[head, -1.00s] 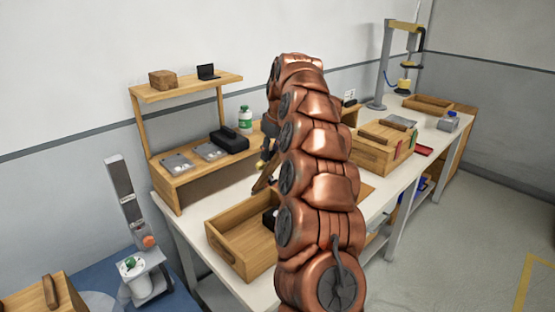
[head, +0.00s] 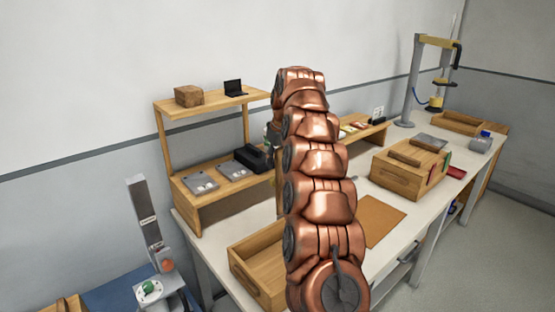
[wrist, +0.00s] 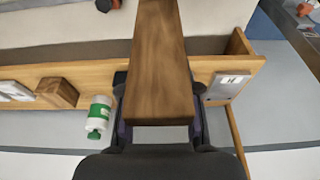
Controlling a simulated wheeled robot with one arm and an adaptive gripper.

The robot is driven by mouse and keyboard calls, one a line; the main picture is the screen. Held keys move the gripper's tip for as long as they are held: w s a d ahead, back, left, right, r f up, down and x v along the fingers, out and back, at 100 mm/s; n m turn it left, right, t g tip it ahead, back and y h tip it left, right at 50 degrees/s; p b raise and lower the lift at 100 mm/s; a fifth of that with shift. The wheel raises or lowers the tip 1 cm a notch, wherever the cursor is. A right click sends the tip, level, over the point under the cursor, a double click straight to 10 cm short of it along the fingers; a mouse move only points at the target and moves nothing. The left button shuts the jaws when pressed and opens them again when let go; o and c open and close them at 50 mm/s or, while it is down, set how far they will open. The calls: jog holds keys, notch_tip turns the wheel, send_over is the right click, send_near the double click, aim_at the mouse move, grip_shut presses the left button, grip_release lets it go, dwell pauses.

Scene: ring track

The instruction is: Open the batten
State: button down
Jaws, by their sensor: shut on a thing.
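A long brown wooden bar, which I take to be the batten (wrist: 160,50), fills the middle of the wrist view and runs from the top edge down to my gripper (wrist: 158,105). My gripper's dark fingers close on both sides of its near end. In the head view a thin brown strip (head: 280,192) shows just left of my arm; it may be the same bar. My gripper is hidden behind my copper arm there. I cannot tell whether the bar touches anything beyond the grip.
An open wooden box (head: 258,262) stands on the white bench, beside my arm. A wooden shelf unit (head: 205,212) stands behind it. A wooden crate (head: 405,178) is to the right. A white and green bottle (wrist: 100,115) shows near the gripper. Floor at right is clear.

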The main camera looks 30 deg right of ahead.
aim_at(277, 149)
jog(key=shift+w+a, duration=0.15)
jog(key=c, duration=0.8)
grip_release()
jog(key=shift+d+v, duration=0.2)
jog(key=shift+v, duration=1.6)
jog(key=shift+s+r, duration=0.3)
jog(key=shift+r, duration=0.35)
jog(key=shift+s, duration=0.1)
jog(key=shift+s+d, duration=0.1)
jog(key=shift+s, duration=0.05)
